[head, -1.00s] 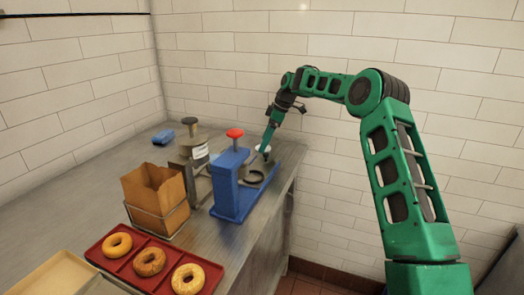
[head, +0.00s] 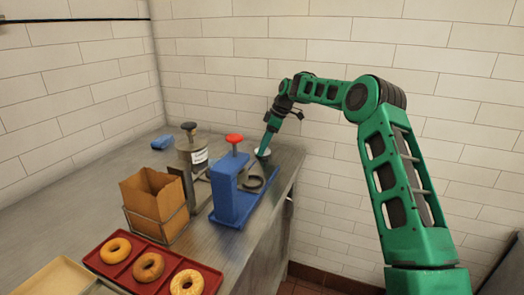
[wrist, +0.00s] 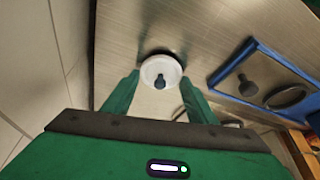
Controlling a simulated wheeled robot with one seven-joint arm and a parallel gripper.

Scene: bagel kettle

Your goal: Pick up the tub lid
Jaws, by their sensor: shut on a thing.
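The tub lid (wrist: 150,67) is a white round disc with a dark knob in its middle, seen from above in the wrist view. My gripper (wrist: 160,79) has one finger at each side of the disc and is shut on it. In the head view my gripper (head: 264,152) is at the counter's far right, behind the blue stand. The lid shows there only as a small pale patch, partly hidden by the fingers. I cannot tell whether it is clear of what lies below it.
A blue stand (head: 228,202) with a red knob is close in front of my gripper. A labelled canister (head: 187,152), a paper bag (head: 152,205) in a wire rack and a red tray (head: 131,270) of bagels stand to the left. The tiled wall (head: 340,170) is close on the right.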

